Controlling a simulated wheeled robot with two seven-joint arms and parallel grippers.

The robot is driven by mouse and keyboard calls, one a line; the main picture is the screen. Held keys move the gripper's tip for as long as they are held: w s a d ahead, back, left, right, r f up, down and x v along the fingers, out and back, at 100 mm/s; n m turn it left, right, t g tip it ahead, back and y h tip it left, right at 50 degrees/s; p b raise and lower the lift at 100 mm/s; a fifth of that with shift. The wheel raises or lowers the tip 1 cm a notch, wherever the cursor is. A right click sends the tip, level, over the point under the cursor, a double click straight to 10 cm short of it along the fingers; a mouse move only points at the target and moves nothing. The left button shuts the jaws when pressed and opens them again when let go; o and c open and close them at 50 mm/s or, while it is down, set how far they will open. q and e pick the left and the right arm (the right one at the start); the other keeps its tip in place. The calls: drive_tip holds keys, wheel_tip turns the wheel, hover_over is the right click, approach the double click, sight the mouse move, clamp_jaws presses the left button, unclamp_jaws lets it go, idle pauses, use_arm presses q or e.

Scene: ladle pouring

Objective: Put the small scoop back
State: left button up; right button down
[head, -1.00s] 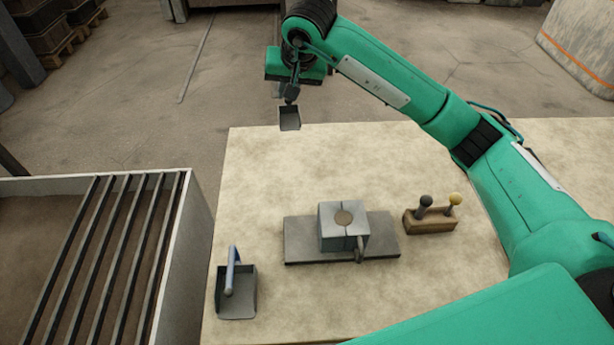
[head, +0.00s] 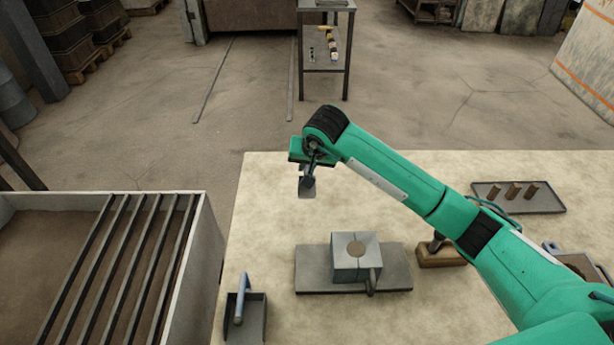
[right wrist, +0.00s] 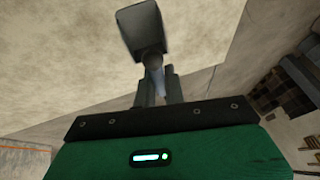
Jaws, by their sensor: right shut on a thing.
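My right gripper (head: 311,165) is shut on a small grey scoop (head: 307,187) and holds it near the table's back left part. In the right wrist view, the gripper fingers (right wrist: 157,90) clasp the handle, and the dark scoop pan (right wrist: 141,30) extends beyond them. A larger scoop with a blue handle (head: 245,315) rests on the table at the front left. My left gripper is not in view.
A grey block mould (head: 356,262) stands on a plate mid-table. A wooden holder (head: 438,257) is partly hidden by my right arm. A tray (head: 545,207) with small brown pieces lies right. A barred bin (head: 205,262) adjoins the left. The table's back middle is clear.

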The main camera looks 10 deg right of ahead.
drive_tip(key=shift+f, duration=0.95)
wheel_tip(320, 180, down, 3)
drive_tip(key=shift+f+p, duration=0.1)
drive_tip(key=shift+p, duration=0.25)
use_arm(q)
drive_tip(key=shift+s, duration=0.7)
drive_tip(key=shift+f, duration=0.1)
use_arm(e)
drive_tip(key=shift+f, duration=0.1)
drive_tip(key=c, duration=1.5)
unclamp_jaws()
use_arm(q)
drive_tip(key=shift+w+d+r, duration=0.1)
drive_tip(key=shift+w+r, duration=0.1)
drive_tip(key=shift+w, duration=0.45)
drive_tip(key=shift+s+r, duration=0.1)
